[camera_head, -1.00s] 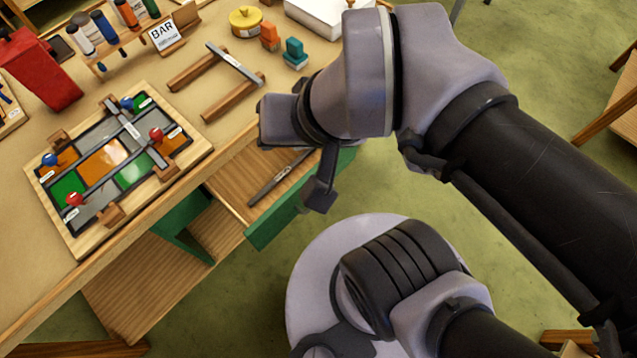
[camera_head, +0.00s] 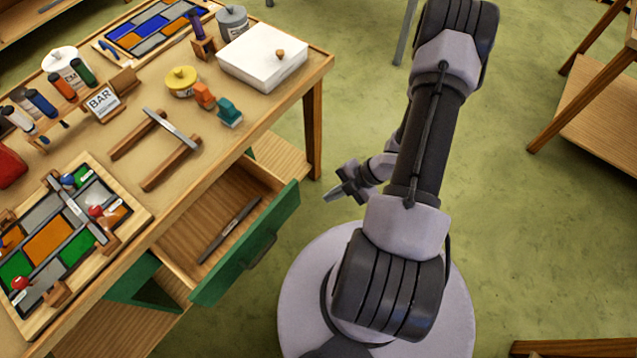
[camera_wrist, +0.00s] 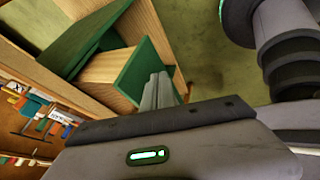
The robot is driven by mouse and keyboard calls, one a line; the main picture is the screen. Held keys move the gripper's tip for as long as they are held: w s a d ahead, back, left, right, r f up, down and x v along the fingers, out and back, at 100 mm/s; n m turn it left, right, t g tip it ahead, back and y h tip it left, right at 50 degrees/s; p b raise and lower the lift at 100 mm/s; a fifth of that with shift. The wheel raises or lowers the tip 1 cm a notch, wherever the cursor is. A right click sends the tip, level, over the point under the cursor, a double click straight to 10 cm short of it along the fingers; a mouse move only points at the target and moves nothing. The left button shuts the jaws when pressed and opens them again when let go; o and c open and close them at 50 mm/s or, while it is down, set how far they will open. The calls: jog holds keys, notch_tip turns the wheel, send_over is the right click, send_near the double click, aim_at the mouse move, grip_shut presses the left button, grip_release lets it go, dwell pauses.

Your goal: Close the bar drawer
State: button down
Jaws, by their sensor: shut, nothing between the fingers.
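The bar drawer (camera_head: 215,222) is pulled out from under the workbench, with its green front (camera_head: 248,250) facing me and a dark handle (camera_head: 262,250) on it. A grey metal bar (camera_head: 230,230) lies inside. My gripper (camera_head: 333,194) is to the right of the drawer front in the head view, apart from it, with nothing held. In the wrist view my gripper's fingers (camera_wrist: 158,88) are together, and the green drawer front (camera_wrist: 140,72) shows just behind them. I cannot tell the exact gap between them.
The workbench top carries a leaded panel (camera_head: 146,211), a bar rest (camera_head: 170,133), a BAR sign (camera_head: 102,102), a white box (camera_head: 262,56) and small pots. Open green floor (camera_head: 540,230) lies right of my base. A wooden table stands at the upper right.

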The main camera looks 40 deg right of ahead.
aim_at(293, 203)
jog(key=shift+w+a+f+b, duration=0.6)
jog(key=shift+w+a+f, duration=0.3)
jog(key=shift+w+f, duration=0.25)
jog(key=shift+w+a+f+b, duration=0.65)
jog(key=shift+w+a+f, duration=0.25)
jog(key=shift+w+f, duration=0.3)
jog(key=shift+w+a+f+b, duration=0.6)
jog(key=shift+w+a+f, duration=0.3)
jog(key=shift+w+f, duration=0.25)
jog(key=shift+w, duration=0.1)
